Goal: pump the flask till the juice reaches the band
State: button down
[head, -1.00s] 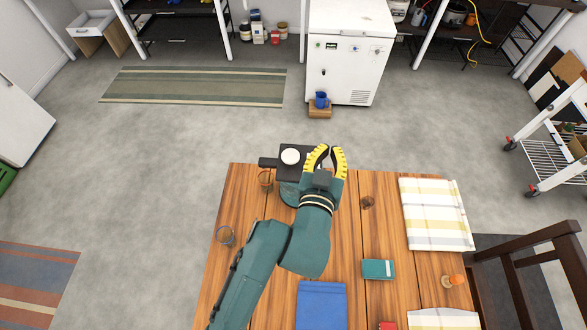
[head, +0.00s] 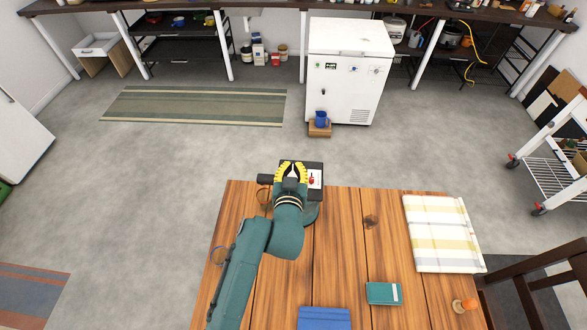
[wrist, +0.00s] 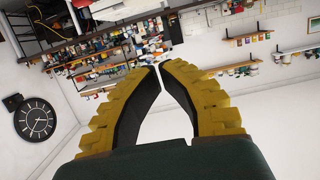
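A teal box (head: 383,293), a blue cloth (head: 324,318), an orange-capped item (head: 465,305) and a checked cloth (head: 442,234) lie on the wooden table (head: 345,245).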

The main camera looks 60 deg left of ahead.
aim_at(294, 174)
jog(key=x, duration=0.3)
jog(key=shift+w+a+f, duration=0.1)
jog(key=shift+a+f, duration=0.15)
jog(key=shift+f, duration=0.15)
jog(key=f, duration=0.2)
jog(key=shift+d+f, duration=0.2)
jog(key=shift+f, duration=0.1)
jog(key=shift+a+f, duration=0.1)
jog(key=shift+f, duration=0.2)
notch_tip(294, 174, down, 3)
jog(key=b, duration=0.3)
jog(key=shift+r, duration=0.1)
dwell(2.8)
